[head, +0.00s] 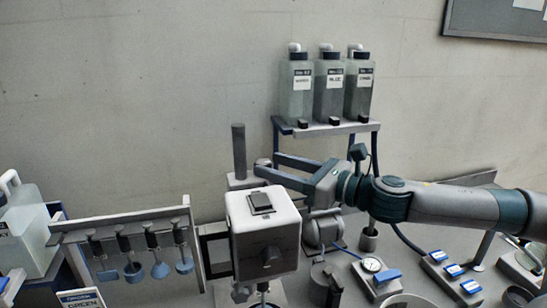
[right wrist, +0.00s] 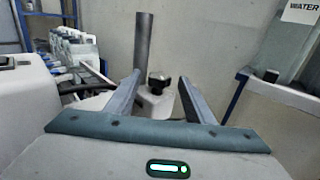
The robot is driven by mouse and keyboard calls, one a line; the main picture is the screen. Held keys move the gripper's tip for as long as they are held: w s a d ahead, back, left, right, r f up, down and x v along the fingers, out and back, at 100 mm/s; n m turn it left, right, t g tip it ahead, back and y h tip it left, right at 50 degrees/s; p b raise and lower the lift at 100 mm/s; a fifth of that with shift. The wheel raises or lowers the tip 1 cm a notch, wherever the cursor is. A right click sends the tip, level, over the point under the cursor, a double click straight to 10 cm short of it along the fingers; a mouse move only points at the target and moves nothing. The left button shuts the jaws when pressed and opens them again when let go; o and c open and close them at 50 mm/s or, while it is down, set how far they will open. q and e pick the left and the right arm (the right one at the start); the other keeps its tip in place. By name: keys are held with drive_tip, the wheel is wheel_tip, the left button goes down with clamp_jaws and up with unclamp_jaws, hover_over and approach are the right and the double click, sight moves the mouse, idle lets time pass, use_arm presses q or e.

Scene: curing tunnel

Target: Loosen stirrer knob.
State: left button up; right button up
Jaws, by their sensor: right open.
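In the right wrist view, a black knob (right wrist: 158,82) sits on a pale block beside the post (right wrist: 144,42). My right gripper (head: 267,164) reaches in from the right, behind and above the stirrer head. Its fingers (right wrist: 160,76) are open, one on each side of the black knob in that view. I see no contact with it. My left gripper is not in view.
Labelled bottles (head: 329,90) stand on a raised shelf (head: 325,129) behind my right arm. A rack with hanging stirring tools (head: 126,258) is at left.

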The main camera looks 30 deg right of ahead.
drive_tip(key=shift+w+a, duration=0.25)
drive_tip(key=shift+w, duration=0.15)
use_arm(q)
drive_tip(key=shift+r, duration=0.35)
use_arm(e)
drive_tip(key=c, duration=1)
drive_tip(key=shift+c, duration=0.2)
